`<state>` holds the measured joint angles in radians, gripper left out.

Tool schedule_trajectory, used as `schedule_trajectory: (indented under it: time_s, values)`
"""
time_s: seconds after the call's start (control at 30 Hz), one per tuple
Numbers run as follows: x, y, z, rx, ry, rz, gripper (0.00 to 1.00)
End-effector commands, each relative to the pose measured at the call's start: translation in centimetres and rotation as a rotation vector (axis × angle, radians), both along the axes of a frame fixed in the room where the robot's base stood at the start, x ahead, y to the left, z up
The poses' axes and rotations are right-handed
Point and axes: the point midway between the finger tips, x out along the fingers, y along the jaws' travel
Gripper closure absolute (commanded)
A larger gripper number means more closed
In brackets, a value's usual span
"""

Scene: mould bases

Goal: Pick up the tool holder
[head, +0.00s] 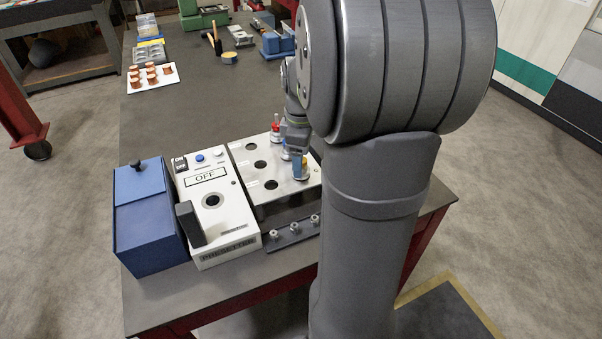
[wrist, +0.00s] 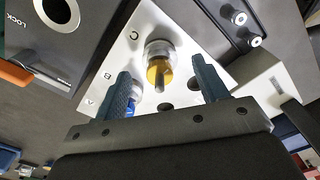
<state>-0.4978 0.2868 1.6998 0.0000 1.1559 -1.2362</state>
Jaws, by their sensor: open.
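A tool holder with a gold collar and a silver flange (wrist: 160,70) stands in the white plate (wrist: 148,22) near the letter C in the wrist view. In the head view its lower part (head: 301,175) shows at the plate's right side. My gripper (wrist: 162,66) is open, one finger on either side of this holder in the picture; I see no contact. In the head view my gripper (head: 296,160) is over the plate, partly hidden by my arm. A red-topped holder (head: 275,128) stands at the plate's far end. A blue part (wrist: 135,98) shows partly behind the left finger.
A white presetter (head: 210,205) reading OFF stands left of the plate, beside a blue box (head: 145,225). A dark rack with several knobs (head: 292,232) lies in front of the plate. Copper-coloured parts (head: 152,74) sit on a far tray. The middle of the bench (head: 190,115) is clear.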

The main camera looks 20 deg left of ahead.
Motion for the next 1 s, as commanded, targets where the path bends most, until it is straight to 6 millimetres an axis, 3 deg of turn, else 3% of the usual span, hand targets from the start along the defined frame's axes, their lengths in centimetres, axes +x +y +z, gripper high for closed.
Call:
schedule_trajectory:
  time_s: [0.13, 0.4, 0.73, 1.0]
  values:
    - [0.0, 0.0, -1.7, 0.000, 0.001, 0.000, 0.33]
    - [0.0, 0.0, -2.1, 0.001, -0.002, 0.001, 0.33]
    - [0.0, 0.0, -2.1, 0.001, -0.002, 0.001, 0.96]
    - [0.1, 0.0, -1.8, 0.003, -0.004, 0.000, 0.99]
